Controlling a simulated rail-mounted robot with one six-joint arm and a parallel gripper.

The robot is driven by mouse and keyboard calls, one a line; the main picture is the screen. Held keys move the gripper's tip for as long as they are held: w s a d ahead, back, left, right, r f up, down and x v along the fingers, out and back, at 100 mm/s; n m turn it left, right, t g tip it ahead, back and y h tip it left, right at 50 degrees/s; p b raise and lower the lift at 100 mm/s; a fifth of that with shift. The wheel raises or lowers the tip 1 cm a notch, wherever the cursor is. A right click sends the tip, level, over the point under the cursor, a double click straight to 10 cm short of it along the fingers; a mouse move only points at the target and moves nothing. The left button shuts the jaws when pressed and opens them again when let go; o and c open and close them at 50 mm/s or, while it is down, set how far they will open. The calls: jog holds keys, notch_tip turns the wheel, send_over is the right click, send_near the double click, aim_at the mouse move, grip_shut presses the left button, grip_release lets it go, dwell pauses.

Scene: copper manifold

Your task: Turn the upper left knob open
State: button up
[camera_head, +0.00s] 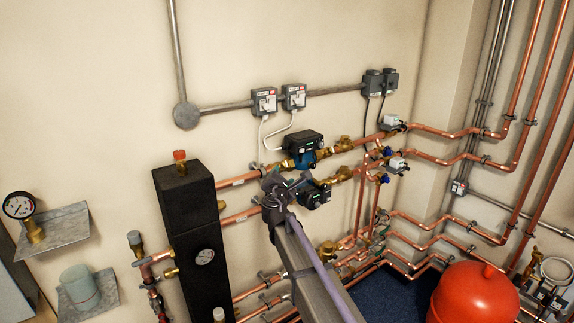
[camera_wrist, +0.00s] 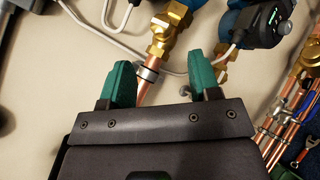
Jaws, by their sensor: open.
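My gripper (camera_head: 275,190) is in front of the copper pipes, just below and left of the upper pump (camera_head: 305,148). In the wrist view my gripper (camera_wrist: 160,78) has its two green fingers apart, with a copper pipe and its clamp showing behind the gap. A brass valve fitting (camera_wrist: 170,28) lies just above the fingertips. Brass fittings (camera_head: 287,163) also show left of the upper pump in the head view. I cannot pick out the upper left knob with certainty; the gripper hides part of this area. I see nothing between the fingers that is held.
A black upright vessel (camera_head: 195,240) stands to the left of my gripper. The lower pump (camera_head: 313,195) is close on its right. Thin cables (camera_wrist: 155,65) cross the wall near the fingertips. A red tank (camera_head: 475,293) stands at the lower right.

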aim_at(285, 165)
jog(key=w, duration=1)
jog(key=shift+d, duration=0.1)
jog(key=shift+c, duration=0.3)
jog(key=c, duration=0.9)
jog(key=shift+o, duration=0.2)
